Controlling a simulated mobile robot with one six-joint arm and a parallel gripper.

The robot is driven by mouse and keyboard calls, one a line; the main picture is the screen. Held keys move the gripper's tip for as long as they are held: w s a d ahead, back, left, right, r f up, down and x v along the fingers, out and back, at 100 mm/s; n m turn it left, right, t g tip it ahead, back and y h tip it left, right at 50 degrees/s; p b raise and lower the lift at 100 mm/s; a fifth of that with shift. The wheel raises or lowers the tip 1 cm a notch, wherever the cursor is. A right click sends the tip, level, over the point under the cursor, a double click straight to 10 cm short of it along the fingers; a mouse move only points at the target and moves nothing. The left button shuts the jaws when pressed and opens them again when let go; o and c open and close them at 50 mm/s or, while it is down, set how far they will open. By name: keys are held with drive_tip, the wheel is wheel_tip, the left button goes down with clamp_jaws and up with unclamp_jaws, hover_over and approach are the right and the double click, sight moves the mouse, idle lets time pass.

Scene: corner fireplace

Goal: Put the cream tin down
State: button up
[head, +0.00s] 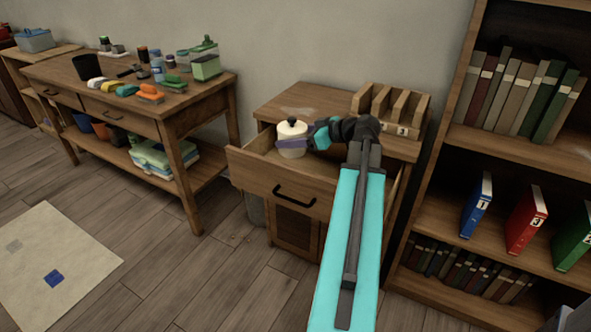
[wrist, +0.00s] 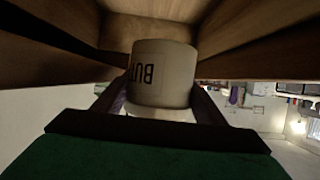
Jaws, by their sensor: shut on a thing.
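A wooden file rack (head: 391,108) stands on the cabinet top at the back right. A bookcase (head: 475,130) rises close to the right of my arm. A workbench (head: 130,95) with several items stands to the left. A pale rug (head: 50,265) lies on the floor.

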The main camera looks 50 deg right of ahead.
wheel_tip(320, 180, down, 8)
drive_tip(key=shift+b, duration=0.65)
drive_tip(key=shift+f+b, duration=0.35)
drive_tip(key=shift+f, duration=1.55)
drive_tip(key=shift+f, duration=0.15)
drive_tip(key=o, duration=1.2)
drive_tip(key=shift+r, duration=0.2)
drive_tip(key=shift+p+v, duration=0.55)
drive_tip(key=shift+v, duration=3.2)
